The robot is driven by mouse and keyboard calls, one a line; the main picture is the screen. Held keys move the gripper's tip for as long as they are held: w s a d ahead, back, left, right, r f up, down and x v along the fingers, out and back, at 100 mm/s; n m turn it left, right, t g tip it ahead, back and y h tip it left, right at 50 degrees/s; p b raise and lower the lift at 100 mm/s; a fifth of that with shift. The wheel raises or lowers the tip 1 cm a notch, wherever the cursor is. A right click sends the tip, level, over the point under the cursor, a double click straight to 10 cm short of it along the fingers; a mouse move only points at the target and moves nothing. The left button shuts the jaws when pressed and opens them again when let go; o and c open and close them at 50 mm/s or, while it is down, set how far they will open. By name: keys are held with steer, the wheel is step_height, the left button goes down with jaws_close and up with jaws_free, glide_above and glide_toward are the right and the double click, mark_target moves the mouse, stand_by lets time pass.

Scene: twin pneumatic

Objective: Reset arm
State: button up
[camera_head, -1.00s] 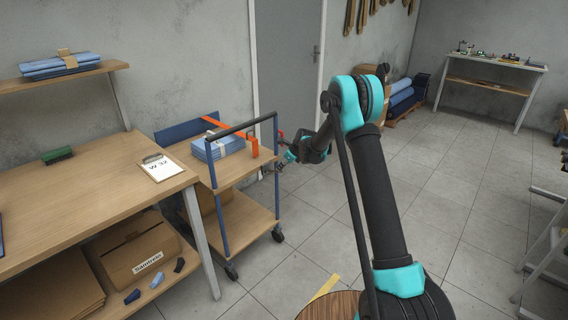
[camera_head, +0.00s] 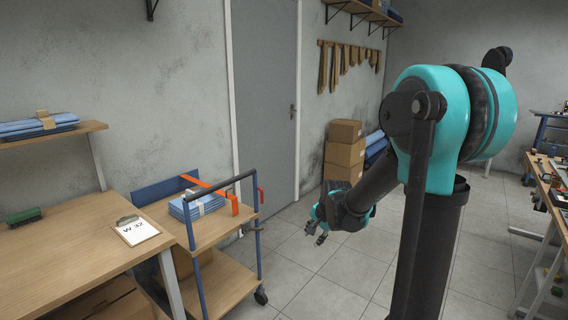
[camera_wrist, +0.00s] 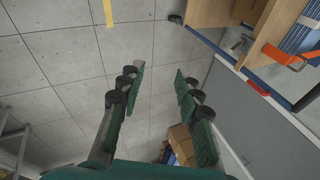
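My gripper (camera_head: 318,232) hangs in front of my arm in the head view, above the tiled floor and to the right of the trolley.
A wooden trolley (camera_head: 219,222) with a folded blue stack (camera_head: 196,205) and an orange tool (camera_head: 213,190) stands left of my gripper. A workbench (camera_head: 70,250) is at the far left, a cluttered bench (camera_head: 560,185) at the right. Cartons (camera_head: 345,152) stand by the wall. Floor between is clear.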

steer(key=s+d+f+n, duration=0.1)
steer(key=s+d+n, duration=0.2)
steer(key=s, duration=0.5)
steer(key=s+d+f+n+h, duration=0.1)
steer(key=s+d+f+n, duration=0.1)
steer(key=s, duration=0.6)
steer(key=s+d+f+n+h, duration=0.1)
steer(key=s+d+n, duration=0.2)
steer(key=s, duration=0.5)
steer(key=shift+d+f+n+g, duration=0.3)
steer(key=shift+f+n+g, duration=0.1)
steer(key=shift+n, duration=0.4)
steer(key=shift+r, duration=0.1)
